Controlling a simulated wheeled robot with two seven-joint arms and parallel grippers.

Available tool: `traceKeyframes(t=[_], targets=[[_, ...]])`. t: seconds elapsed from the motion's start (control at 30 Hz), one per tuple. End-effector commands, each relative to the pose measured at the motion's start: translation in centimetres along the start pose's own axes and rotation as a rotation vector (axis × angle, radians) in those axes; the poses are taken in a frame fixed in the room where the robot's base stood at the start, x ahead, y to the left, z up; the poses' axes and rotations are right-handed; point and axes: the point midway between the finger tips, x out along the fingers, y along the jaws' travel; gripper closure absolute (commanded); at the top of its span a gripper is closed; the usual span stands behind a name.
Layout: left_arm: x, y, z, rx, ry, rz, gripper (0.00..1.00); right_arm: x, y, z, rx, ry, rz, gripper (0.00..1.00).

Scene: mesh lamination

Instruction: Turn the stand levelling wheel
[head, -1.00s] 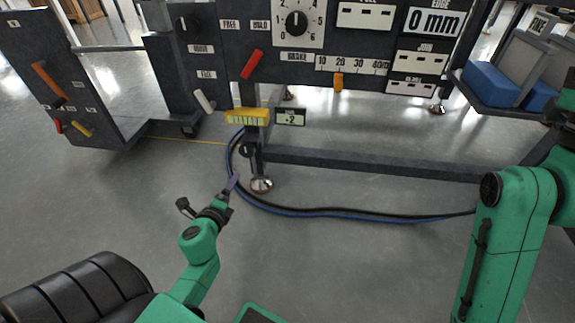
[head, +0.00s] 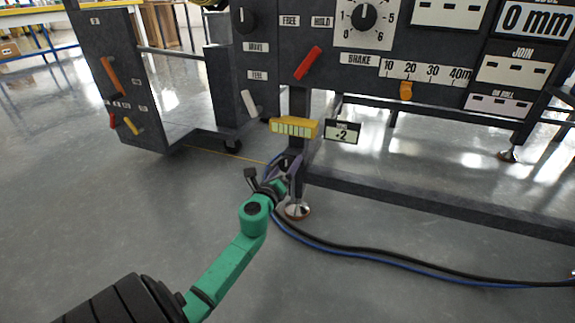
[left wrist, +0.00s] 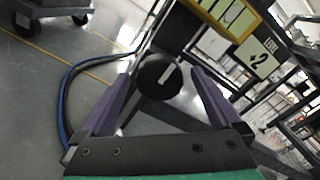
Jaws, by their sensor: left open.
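The stand levelling wheel (left wrist: 160,76) is a dark round knob with a white mark, low on the machine's leg. In the left wrist view it sits between the two purple fingers of my left gripper (left wrist: 158,100), which is open and spread around it, with no visible contact. In the head view my left gripper (head: 281,177) is at the leg and hides most of the wheel. A yellow level gauge (head: 294,127) and a display reading -2 or +2 (head: 342,131) are just above. The foot (head: 297,210) rests on the floor.
The dark control panel (head: 440,75) with dials and levers stands above. A low cross beam (head: 430,200) runs right from the leg. Black and blue hoses (head: 360,254) curve over the floor below.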

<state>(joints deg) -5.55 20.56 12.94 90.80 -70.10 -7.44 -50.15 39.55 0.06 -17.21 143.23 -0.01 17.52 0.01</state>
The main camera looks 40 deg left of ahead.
Motion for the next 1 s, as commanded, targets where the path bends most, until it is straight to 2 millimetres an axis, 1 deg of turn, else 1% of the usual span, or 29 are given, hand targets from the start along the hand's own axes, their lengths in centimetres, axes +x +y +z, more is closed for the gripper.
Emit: traceKeyframes(t=[0.03,0.1,0.37,0.4,0.47,0.5,0.57,0.6,0.83,1.0], targets=[[0.68,0.06,-0.03,0.000,-0.001,0.000,0.02,-0.19,-0.05,-0.07,0.000,0.000,0.000,0.36],[1.23,0.06,-0.02,0.000,-0.001,0.000,0.02,-0.22,-0.06,-0.08,0.000,0.000,0.000,0.36],[1.41,0.06,-0.05,-0.001,0.001,0.001,0.02,-0.18,-0.07,-0.07,0.000,0.000,-0.001,0.36],[1.41,0.06,-0.05,-0.001,0.001,0.001,0.17,-0.18,-0.07,-0.08,0.000,0.000,-0.001,0.36],[1.40,0.06,-0.06,-0.001,0.001,0.001,0.40,-0.18,-0.07,-0.08,0.000,0.000,-0.001,0.36],[1.40,0.06,-0.05,-0.001,0.001,0.001,0.55,-0.18,-0.07,-0.08,0.000,0.000,-0.001,0.36],[1.39,0.06,-0.06,-0.001,0.001,0.001,0.78,-0.18,-0.07,-0.08,0.000,0.000,-0.001,0.36],[1.39,0.06,-0.06,-0.001,0.001,0.001,0.88,-0.18,-0.07,-0.08,0.000,0.000,-0.001,0.36],[1.37,0.07,-0.07,-0.018,0.001,0.001,0.87,-0.18,-0.06,-0.09,0.000,0.000,-0.001,0.36],[1.37,0.05,-0.06,-0.070,0.001,0.001,0.87,-0.17,-0.05,-0.08,0.000,0.000,-0.001,0.36]])
